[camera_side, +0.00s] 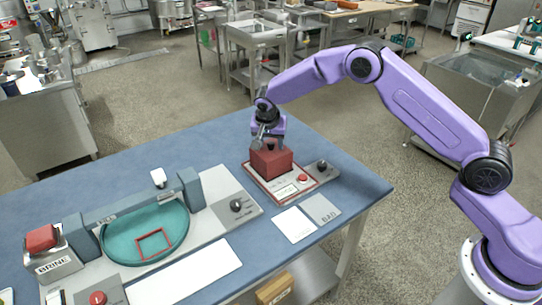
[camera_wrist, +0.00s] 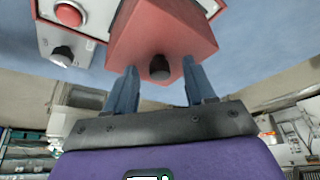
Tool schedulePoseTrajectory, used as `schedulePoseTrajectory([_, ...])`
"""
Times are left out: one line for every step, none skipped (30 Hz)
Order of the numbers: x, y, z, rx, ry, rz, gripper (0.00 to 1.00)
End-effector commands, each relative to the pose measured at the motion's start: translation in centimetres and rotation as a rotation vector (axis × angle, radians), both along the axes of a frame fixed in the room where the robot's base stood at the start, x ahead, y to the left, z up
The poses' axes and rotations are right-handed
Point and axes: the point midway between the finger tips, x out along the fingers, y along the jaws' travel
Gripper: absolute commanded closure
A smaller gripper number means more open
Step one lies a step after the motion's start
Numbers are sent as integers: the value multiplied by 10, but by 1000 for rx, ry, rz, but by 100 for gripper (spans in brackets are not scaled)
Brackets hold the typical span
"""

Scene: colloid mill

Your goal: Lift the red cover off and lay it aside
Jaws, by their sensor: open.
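The red cover (camera_side: 271,161) is a red box sitting on a red-edged control panel (camera_side: 257,181) toward the right end of the blue table. In the wrist view the red cover (camera_wrist: 150,28) fills the upper middle, with a dark round knob (camera_wrist: 159,68) on it. My gripper (camera_side: 268,141) is right above the cover in the side view. In the wrist view my gripper (camera_wrist: 158,72) is open, one finger on each side of the knob, with gaps showing between fingers and knob. Whether the fingertips touch the cover cannot be told.
A red button (camera_side: 303,178) and a black knob (camera_side: 322,166) sit right of the cover. White and grey plates (camera_side: 294,225) lie in front. The blue table's back is clear.

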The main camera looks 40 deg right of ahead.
Motion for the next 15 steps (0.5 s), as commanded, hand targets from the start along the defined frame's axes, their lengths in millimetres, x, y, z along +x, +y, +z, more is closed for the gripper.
schedulePoseTrajectory([0, 0, 0, 1, -1, 0, 45])
schedulePoseTrajectory([0, 0, 0, 1, -1, 0, 45])
schedulePoseTrajectory([0, 0, 0, 1, -1, 0, 45])
schedulePoseTrajectory([0, 0, 0, 0, 0, 0, 49])
schedulePoseTrajectory([0, 0, 0, 0, 0, 0, 58])
schedulePoseTrajectory([0, 0, 0, 0, 0, 0, 72])
schedulePoseTrajectory([0, 0, 0, 0, 0, 0, 81])
schedulePoseTrajectory([0, 0, 0, 0, 0, 0, 91])
schedulePoseTrajectory([0, 0, 0, 0, 0, 0, 100])
schedulePoseTrajectory([0, 0, 0, 0, 0, 0, 100])
schedulePoseTrajectory([0, 0, 0, 0, 0, 0, 100])
schedulePoseTrajectory([0, 0, 1, 0, 0, 0, 100])
schedulePoseTrajectory([0, 0, 0, 0, 0, 0, 100])
schedulePoseTrajectory([0, 0, 0, 0, 0, 0, 100])
schedulePoseTrajectory([0, 0, 0, 0, 0, 0, 100])
